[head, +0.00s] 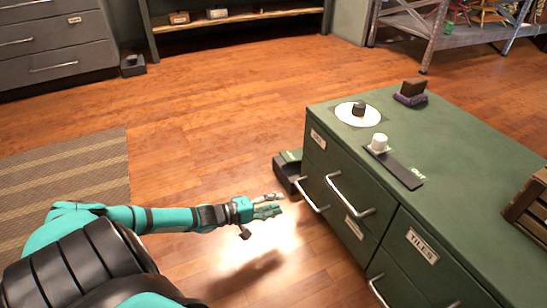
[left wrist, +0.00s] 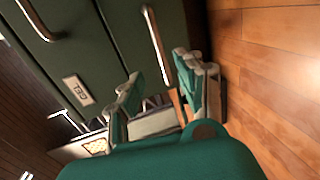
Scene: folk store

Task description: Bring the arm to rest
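My left arm (head: 175,218), teal and black, reaches in from the left over the floor. My left gripper (head: 277,204) is in front of the green cabinet, apart from its drawer handles. Its two teal fingers also show in the left wrist view (left wrist: 157,78), spread apart, with nothing held between them that I can see. My right gripper is in neither view.
The green cabinet (head: 470,150) carries a white disc (head: 345,115), a white cup-like piece (head: 379,141), a black strip (head: 402,172) and a dark block (head: 413,87). Wooden floor (head: 220,110) is clear.

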